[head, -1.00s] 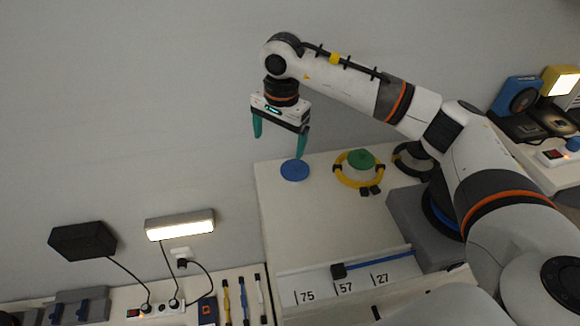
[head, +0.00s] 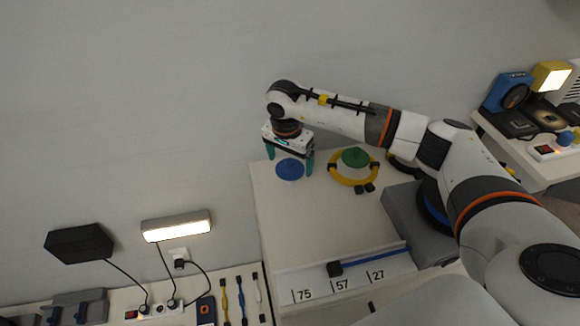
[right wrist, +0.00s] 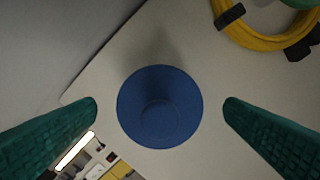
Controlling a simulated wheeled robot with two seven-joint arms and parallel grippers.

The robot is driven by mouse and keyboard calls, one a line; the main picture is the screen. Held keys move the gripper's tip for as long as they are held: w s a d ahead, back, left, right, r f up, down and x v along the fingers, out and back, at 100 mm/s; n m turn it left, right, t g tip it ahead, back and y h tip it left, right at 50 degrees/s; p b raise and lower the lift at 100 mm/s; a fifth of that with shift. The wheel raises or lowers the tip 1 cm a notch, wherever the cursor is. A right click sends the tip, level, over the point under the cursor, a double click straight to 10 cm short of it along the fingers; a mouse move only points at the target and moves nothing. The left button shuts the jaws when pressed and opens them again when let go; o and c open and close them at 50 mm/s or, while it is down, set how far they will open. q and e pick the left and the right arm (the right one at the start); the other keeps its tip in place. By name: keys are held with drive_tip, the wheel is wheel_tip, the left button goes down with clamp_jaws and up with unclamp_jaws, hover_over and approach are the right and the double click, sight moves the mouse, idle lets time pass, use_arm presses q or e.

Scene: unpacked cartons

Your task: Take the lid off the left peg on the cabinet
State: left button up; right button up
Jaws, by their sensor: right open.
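A round blue lid (head: 290,170) lies at the far left corner of the white cabinet top (head: 290,225); any peg under it is hidden. In the right wrist view the blue lid (right wrist: 160,106) shows from above, between the two green fingers and touching neither. My right gripper (head: 290,163) is open, pointing down, with its fingertips close to the lid on either side; the exact height above it is hard to tell. My left gripper is not in view.
A yellow cable ring (head: 334,177) lies around a green lid (head: 355,157) to the right of the blue lid. A blue rod with a black end (head: 370,260) lies near the cabinet's front, by numbered labels. A grey wall stands behind.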

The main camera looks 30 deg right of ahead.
drive_tip(key=shift+f, duration=0.4)
drive_tip(key=shift+c, duration=0.3)
drive_tip(key=c, duration=1)
